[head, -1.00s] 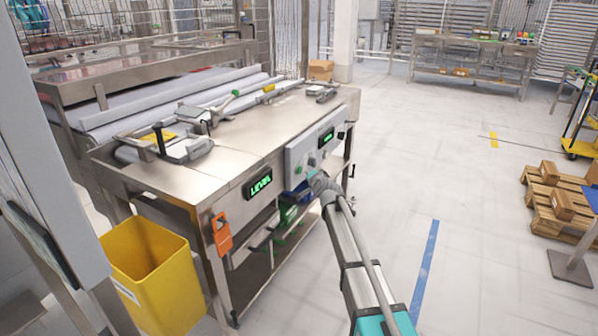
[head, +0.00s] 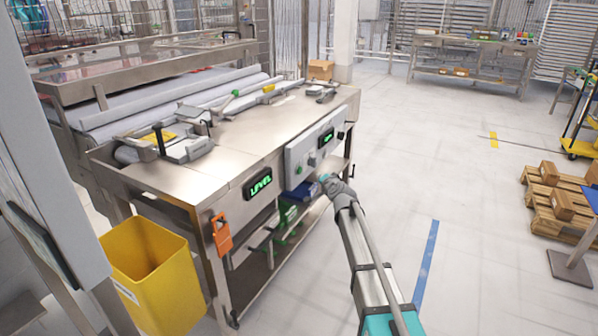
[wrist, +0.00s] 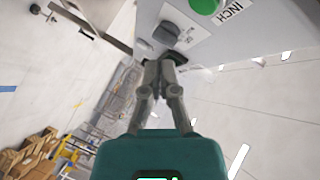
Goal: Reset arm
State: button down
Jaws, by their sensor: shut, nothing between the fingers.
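My arm reaches up from the bottom of the head view toward the front of a steel workbench (head: 165,187). My gripper (wrist: 164,62) is shut and empty in the wrist view, its fingertips together close to a dark knob (wrist: 173,34) on a grey control panel. I cannot tell whether they touch. A green button (wrist: 205,5) sits beside the knob, next to a label reading INCH. In the head view the control panel (head: 297,159) is on the bench front, and the arm's end is just below and right of it. The fingers are too small to make out there.
A yellow bin (head: 165,290) stands at the bench's left front corner. An orange tag-like piece (head: 222,235) hangs on the bench front. Wooden pallets (head: 557,225) with boxes lie at the right.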

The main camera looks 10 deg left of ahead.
jog(key=s+d+f+n+g+h, duration=0.2)
jog(key=s+d+f+g, duration=0.45)
jog(key=s, duration=0.75)
jog(key=s+d+f+n+g+h, duration=0.2)
jog(key=s+d+f+g+h, duration=0.1)
jog(key=s+d, duration=0.85)
jog(key=s+d+f+n+g+h, duration=0.2)
jog(key=s+d+f+g, duration=0.4)
jog(key=s, duration=0.9)
notch_tip(320, 180, up, 33)
jog(key=d+t+p, duration=0.1)
jog(key=p, duration=3)
jog(key=shift+t+p, duration=0.35)
jog(key=shift+p, duration=0.05)
jog(key=shift+a, duration=0.1)
